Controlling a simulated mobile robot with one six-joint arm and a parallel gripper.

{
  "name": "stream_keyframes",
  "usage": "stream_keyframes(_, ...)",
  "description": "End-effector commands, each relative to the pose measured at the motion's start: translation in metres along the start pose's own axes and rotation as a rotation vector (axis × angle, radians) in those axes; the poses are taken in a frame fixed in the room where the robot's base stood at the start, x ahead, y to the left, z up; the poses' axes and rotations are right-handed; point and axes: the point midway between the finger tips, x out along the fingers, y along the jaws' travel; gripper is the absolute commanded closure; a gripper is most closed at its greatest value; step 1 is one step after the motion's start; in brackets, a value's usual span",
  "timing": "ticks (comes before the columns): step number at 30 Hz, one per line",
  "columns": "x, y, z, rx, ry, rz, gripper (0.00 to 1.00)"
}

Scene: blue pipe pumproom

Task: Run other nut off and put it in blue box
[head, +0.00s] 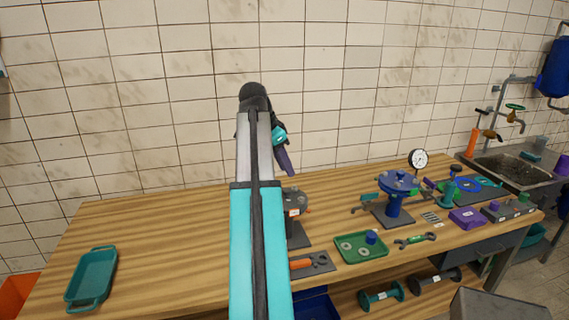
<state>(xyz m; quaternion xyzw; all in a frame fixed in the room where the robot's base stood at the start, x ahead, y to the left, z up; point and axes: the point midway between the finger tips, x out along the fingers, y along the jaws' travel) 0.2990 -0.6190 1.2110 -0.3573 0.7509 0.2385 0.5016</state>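My gripper (286,162) is seen from behind at the end of my raised arm, above the bench's back. Its fingers look dark purple, and I cannot tell whether they are open or hold anything. A blue flanged pipe stand (394,206) stands on the bench to its right, with small fittings on top too small to tell as nuts. A grey flanged stand (297,205) with an orange mark is partly hidden behind my arm. A blue box (317,307) shows below the bench's front edge, partly hidden by the bench and my arm.
The sink (511,168) is right. The bench's left middle is clear.

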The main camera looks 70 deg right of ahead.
Motion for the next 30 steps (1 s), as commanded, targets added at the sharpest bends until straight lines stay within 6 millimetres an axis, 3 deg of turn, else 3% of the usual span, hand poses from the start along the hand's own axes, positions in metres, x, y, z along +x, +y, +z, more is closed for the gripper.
stream_keyframes(8,0.02,0.001,0.001,-0.002,-0.001,0.001,0.72)
stream_keyframes(30,0.097,0.0,0.002,-0.003,-0.002,0.001,0.72)
